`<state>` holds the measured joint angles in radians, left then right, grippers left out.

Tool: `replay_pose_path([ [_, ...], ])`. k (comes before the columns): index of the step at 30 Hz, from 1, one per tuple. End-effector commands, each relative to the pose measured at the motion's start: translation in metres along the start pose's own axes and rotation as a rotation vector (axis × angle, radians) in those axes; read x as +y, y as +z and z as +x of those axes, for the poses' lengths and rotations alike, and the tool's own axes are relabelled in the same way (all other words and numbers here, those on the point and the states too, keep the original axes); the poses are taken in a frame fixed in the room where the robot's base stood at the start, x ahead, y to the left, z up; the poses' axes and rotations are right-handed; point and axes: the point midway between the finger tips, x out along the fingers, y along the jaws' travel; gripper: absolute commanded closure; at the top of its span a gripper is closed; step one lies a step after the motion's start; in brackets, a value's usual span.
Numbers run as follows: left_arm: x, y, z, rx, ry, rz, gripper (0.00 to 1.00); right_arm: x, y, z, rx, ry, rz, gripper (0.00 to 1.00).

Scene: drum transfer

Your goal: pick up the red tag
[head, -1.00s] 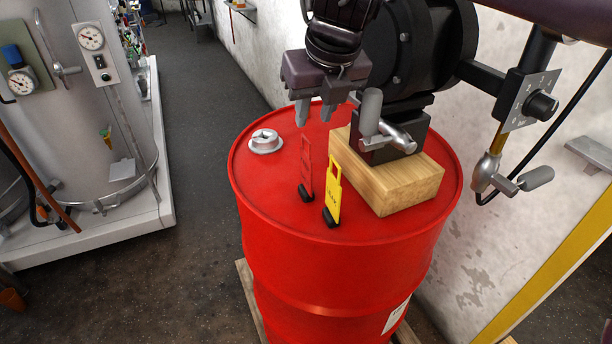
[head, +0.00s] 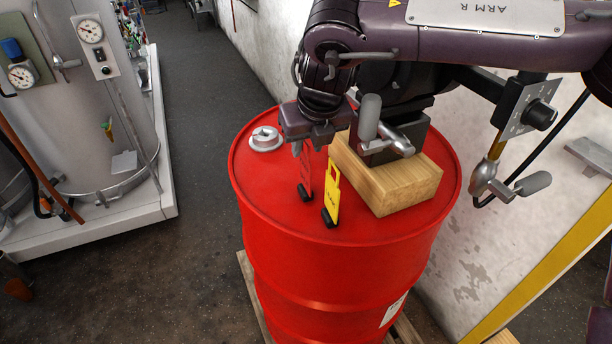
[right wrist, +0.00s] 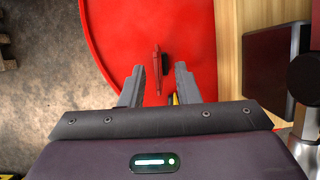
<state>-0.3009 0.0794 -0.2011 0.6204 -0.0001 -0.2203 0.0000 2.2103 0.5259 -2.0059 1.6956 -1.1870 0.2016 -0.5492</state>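The red tag (head: 306,178) stands upright in a small black base on top of the red drum (head: 262,205). A yellow tag (head: 333,194) stands just to its right, also in a black base. My right gripper (head: 308,150) is over the red tag's upper end and hides its top in the head view. In the right wrist view the gripper (right wrist: 156,84) is open, with the red tag (right wrist: 156,62) between the lines of its fingers and slightly beyond the tips. A bit of yellow tag (right wrist: 174,99) shows by the right finger. My left gripper is out of view.
A wooden block (head: 400,187) under a black pump with a grey handle stands right of the tags. A metal bung (head: 265,138) sits on the drum's left. The drum's front left top is clear. A white wall is at right.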

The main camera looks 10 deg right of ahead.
Motion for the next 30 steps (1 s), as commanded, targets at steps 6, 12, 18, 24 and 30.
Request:
replay_pose_path([
  [6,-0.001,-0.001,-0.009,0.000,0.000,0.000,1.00,0.000,0.000,0.020,0.000,0.000,0.000,0.71],
  [12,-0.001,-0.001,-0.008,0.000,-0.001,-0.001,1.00,0.000,0.000,0.022,-0.002,0.000,0.000,0.71],
  [18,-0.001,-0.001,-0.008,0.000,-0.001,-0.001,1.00,0.000,0.000,0.021,-0.002,0.000,0.000,0.94],
  [24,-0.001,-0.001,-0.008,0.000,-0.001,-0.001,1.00,0.000,0.000,0.021,-0.002,0.000,0.000,1.00],
  [30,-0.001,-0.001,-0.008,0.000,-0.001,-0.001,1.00,0.000,0.001,0.021,-0.002,0.000,0.000,1.00],
])
